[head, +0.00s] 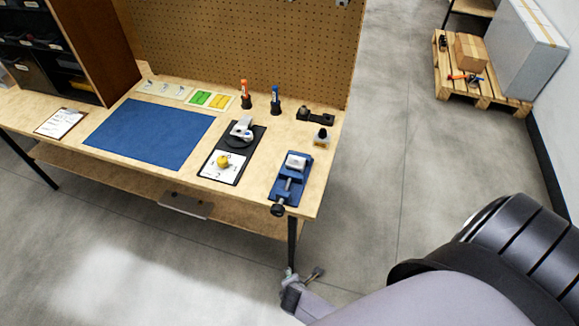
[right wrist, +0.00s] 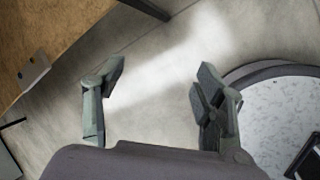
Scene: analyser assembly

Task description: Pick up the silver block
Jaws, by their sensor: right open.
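A silver block (head: 296,161) sits in the jaws of a blue vise (head: 287,190) near the front right corner of the workbench. My right gripper (head: 304,277) is in front of the bench, low in the head view and apart from the vise. In the right wrist view my right gripper (right wrist: 157,84) is open, with its two fingers wide apart and only floor between them. The block does not show in the right wrist view. My left gripper is not in view.
A pegboard (head: 240,45) stands behind. A pallet (head: 480,93) lies far right.

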